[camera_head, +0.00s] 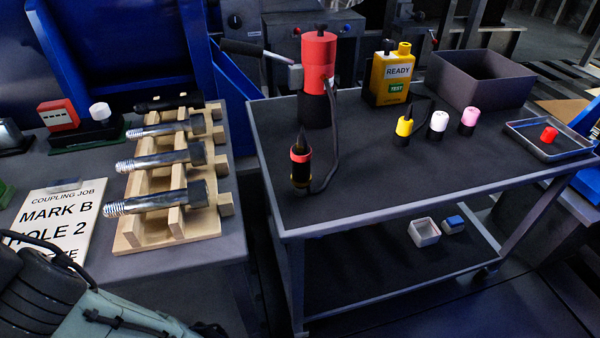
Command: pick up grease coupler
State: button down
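What looks like the grease coupler (301,167) is a black upright piece with a red band at its top and a narrow yellow band. It stands near the left edge of the grey cart top (375,188). A black hose (336,135) runs from it up to the red grease pump (318,62), a red cylinder on a dark base with a lever handle to its left. My gripper does not show in this view.
A yellow READY/TEST unit (391,77), small capped pieces, an open grey bin (480,80) and a shallow tray (549,152) share the cart. On the left bench, a wooden rack (154,231) holds large bolts beside a job card (58,215). The cart's front is clear.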

aim_at(301, 175)
jog(key=z, duration=2.7)
jog(key=u, duration=0.9)
jog(key=l+u, duration=0.1)
jog(key=u, duration=0.3)
jog(key=i+l+u, duration=0.1)
jog(key=u, duration=0.25)
jog(key=l+u, duration=0.15)
jog(key=u, duration=0.25)
jog(key=l+u, duration=0.1)
jog(key=u, duration=0.25)
jog(key=l+u, duration=0.4)
jog(key=l, duration=0.15)
jog(key=k+l+u, duration=0.15)
jog(key=l+u, duration=0.3)
jog(key=k+l, duration=0.1)
jog(key=l, duration=0.25)
jog(key=k+l, duration=0.1)
jog(key=l, duration=0.25)
